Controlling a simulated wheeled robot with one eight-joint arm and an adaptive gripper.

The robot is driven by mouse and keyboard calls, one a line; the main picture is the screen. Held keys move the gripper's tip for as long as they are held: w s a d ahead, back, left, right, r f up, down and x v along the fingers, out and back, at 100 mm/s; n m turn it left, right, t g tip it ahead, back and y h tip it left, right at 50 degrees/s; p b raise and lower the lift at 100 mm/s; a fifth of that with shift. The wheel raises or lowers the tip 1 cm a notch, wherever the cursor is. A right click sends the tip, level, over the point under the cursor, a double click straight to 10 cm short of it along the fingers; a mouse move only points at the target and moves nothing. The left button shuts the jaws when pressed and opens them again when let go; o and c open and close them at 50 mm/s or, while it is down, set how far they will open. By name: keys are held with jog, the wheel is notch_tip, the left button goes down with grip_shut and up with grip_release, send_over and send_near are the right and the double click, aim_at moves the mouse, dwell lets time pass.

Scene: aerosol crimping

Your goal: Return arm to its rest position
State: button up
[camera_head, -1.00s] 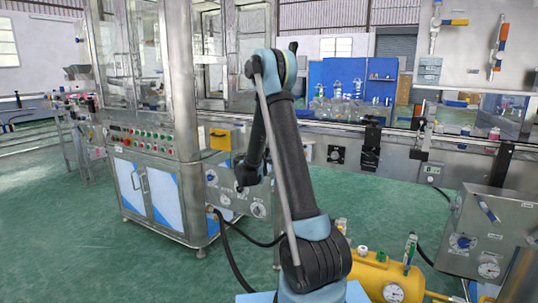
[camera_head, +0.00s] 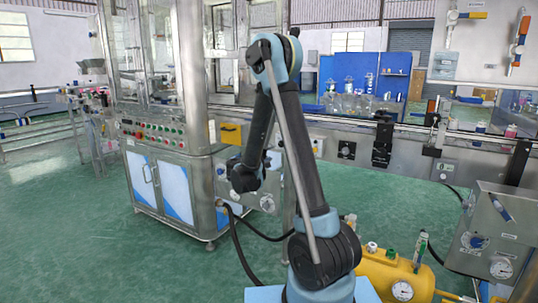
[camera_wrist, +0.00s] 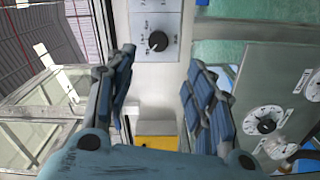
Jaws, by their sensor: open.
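My arm (camera_head: 298,150) rises from its blue-and-black base joint at the bottom of the head view, bends at a high elbow, and its forearm folds down to the left. The wrist end hangs in front of the machine cabinet, and the fingers are too small and dark there to make out. In the wrist view my gripper (camera_wrist: 160,78) shows two blue padded fingers spread wide apart. Nothing is between them. Behind the gap are a pale panel with a black knob (camera_wrist: 157,41) and a yellow patch.
A steel machine cabinet (camera_head: 165,185) with glazed top stands left. A conveyor rail (camera_head: 440,131) runs behind my arm. A yellow tank (camera_head: 385,268) with a gauge and a steel gauge box (camera_head: 487,238) stand right. Green floor (camera_head: 80,240) is clear at front left.

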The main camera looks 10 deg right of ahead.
jog(key=s+d+m+g+y, duration=0.1)
jog(key=s+d+m+g, duration=0.25)
jog(key=s+d, duration=0.5)
jog(key=s+d+m+g+y, duration=0.2)
jog(key=s+d+g, duration=0.35)
jog(key=s, duration=0.55)
jog(key=s+a+f+g+y, duration=0.1)
jog(key=s+a+f+y, duration=0.1)
jog(key=s, duration=0.7)
jog(key=s+a+f+m+g+y, duration=0.1)
jog(key=s+a+f+y, duration=0.1)
jog(key=s, duration=0.7)
jog(key=s+a+f+m+g+y, duration=0.1)
jog(key=s+a+f+y, duration=0.1)
jog(key=s+f, duration=0.3)
jog(key=s+y, duration=0.1)
jog(key=s, duration=0.3)
jog(key=shift+a+y, duration=0.15)
jog(key=shift+y, duration=0.15)
